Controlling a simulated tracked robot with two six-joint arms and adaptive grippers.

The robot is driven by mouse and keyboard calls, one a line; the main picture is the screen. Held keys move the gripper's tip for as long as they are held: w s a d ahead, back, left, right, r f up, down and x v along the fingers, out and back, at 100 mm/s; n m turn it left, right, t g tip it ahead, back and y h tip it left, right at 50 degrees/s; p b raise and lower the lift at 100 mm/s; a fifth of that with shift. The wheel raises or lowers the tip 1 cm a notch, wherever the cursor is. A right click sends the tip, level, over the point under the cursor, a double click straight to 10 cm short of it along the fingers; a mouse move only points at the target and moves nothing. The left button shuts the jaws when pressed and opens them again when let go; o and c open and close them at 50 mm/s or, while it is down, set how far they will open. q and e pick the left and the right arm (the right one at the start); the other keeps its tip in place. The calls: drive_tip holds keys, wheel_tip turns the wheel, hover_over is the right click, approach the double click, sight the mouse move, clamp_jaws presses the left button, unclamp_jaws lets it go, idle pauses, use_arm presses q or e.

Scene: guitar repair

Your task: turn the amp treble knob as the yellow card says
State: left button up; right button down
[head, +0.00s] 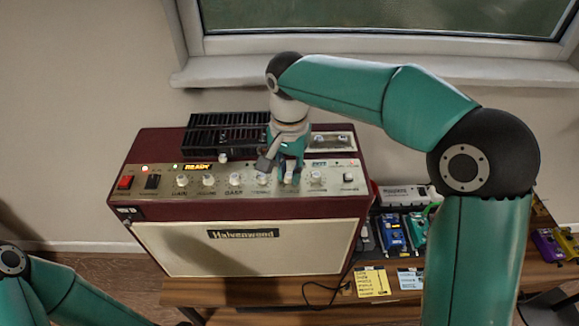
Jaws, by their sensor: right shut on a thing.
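The dark red amp (340,205) with a cream front stands on the wooden bench. Its top panel carries a row of pale knobs, among them a left-hand knob (182,181) and a right-hand knob (316,177). My right gripper (284,172) points down at the panel and is shut on a knob right of the middle of the row. The fingers largely hide that knob, and its label and pointer cannot be read. The yellow card (373,282) lies on the bench right of the amp; its writing is too small to read. My left gripper is out of view.
A black vented grille (225,133) is on top of the amp, behind the panel. Blue pedals (392,232) and a grey box (403,196) stand to the right. A pale blue card (411,279) lies beside the yellow one. A window sill (225,72) is behind.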

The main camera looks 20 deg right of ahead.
sight(289, 174)
drive_tip(key=n+p, duration=0.1)
drive_tip(key=n, duration=0.2)
drive_tip(key=shift+r+n, duration=0.15)
drive_tip(key=shift+n, duration=0.25)
drive_tip(key=n+p, duration=0.1)
drive_tip(key=n, duration=0.2)
drive_tip(key=shift+n, duration=0.3)
drive_tip(key=n+p, duration=0.1)
drive_tip(key=n, duration=0.5)
drive_tip(key=shift+w+p, duration=0.1)
drive_tip(key=shift+p, duration=0.25)
drive_tip(key=shift+n, duration=0.3)
drive_tip(key=c, duration=1)
unclamp_jaws()
drive_tip(key=shift+c, duration=0.2)
wheel_tip(289, 174, up, 12)
